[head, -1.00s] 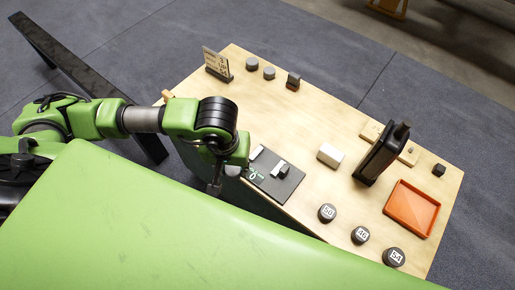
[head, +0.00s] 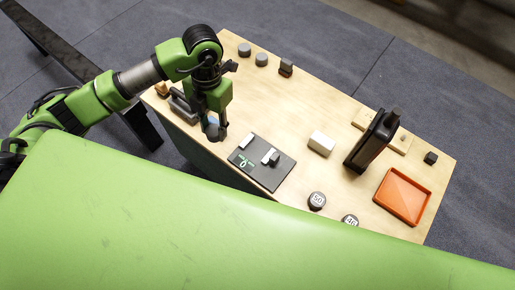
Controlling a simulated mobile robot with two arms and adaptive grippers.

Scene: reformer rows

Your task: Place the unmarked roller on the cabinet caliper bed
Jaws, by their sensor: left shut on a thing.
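My left gripper (head: 214,122) hangs over the left front edge of the wooden cabinet top, pointing down. It is shut on a small grey-blue piece (head: 212,131), which looks like the unmarked roller; the fingers hide much of it. The dark caliper bed (head: 245,161), a flat plate with a green mark, lies just right of and below the gripper. A white block (head: 247,141) and a grey block with a white face (head: 271,158) stand on it. The gripper and piece are apart from the bed. My right gripper is not in view.
A white block (head: 321,143), a tall black device (head: 370,145) and an orange tray (head: 403,196) stand to the right. Grey cylinders (head: 261,59) stand at the back.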

